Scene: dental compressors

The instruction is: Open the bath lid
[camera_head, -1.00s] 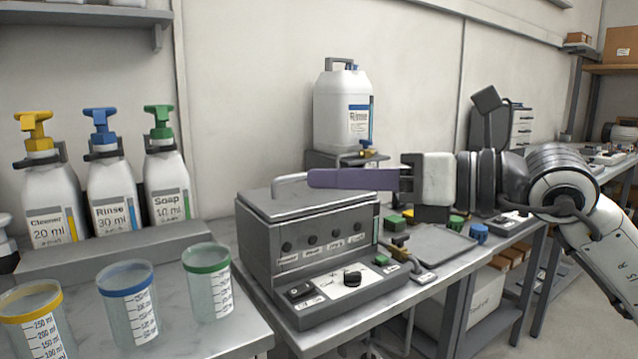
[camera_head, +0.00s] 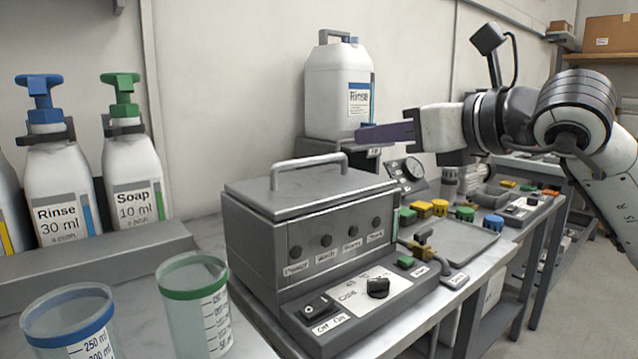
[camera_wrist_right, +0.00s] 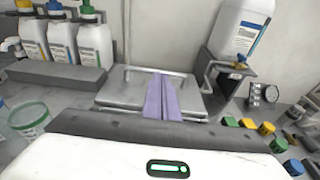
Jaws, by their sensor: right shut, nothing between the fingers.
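The bath (camera_head: 330,225) is a grey metal box with knobs and switches on its front, standing on the bench in the head view. Its flat lid (camera_head: 300,187) is closed, with a raised bar handle (camera_head: 308,160) on top. In the right wrist view the lid (camera_wrist_right: 115,97) shows ahead of the fingers, partly hidden by them. My right gripper (camera_head: 360,135) has long purple fingers, shut and empty. It is to the right of the handle and higher, apart from it in the head view. In the right wrist view its fingers (camera_wrist_right: 161,98) overlap the handle's line. My left gripper is out of view.
A large white rinse canister (camera_head: 338,92) stands behind the bath. Pump bottles (camera_head: 135,170) and measuring cups (camera_head: 195,300) are at the left. A gauge (camera_head: 408,172), coloured caps (camera_head: 440,207) and a grey tray (camera_head: 455,243) lie at the right.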

